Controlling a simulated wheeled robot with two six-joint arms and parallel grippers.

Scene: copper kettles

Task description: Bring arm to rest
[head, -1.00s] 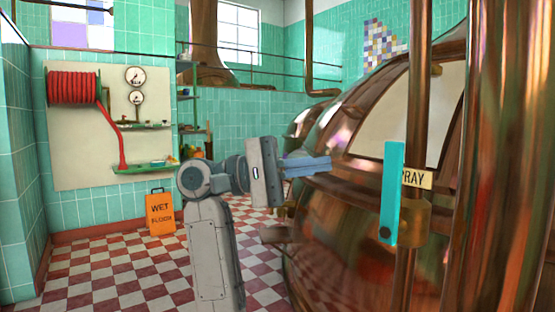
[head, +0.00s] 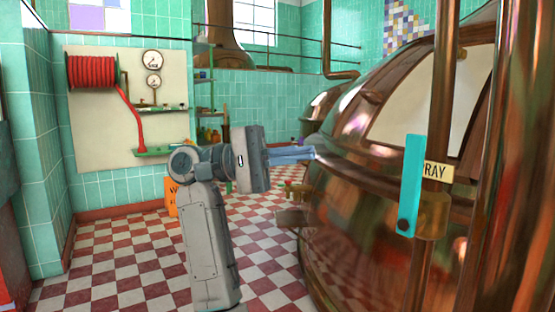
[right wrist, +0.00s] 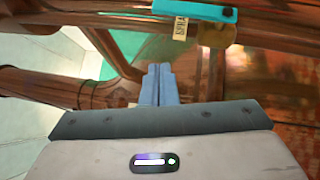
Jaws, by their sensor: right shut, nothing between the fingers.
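My right gripper (head: 312,153) shows in the middle of the head view, its blue fingers pointing right toward the copper kettle (head: 360,215). The fingers are together with nothing between them. In the right wrist view the same gripper (right wrist: 158,72) shows its two blue fingers side by side, with copper pipes and the kettle beyond. Whether the fingertips touch the kettle cannot be told from the head view. My left gripper is not in view.
A turquoise lever (head: 409,185) and a SPRAY tag (head: 437,171) sit on the vertical copper pipe (head: 440,80) at right. An orange wet-floor sign (head: 171,197) stands partly behind my arm. A red hose reel (head: 92,71) hangs on the wall. The checkered floor at left is clear.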

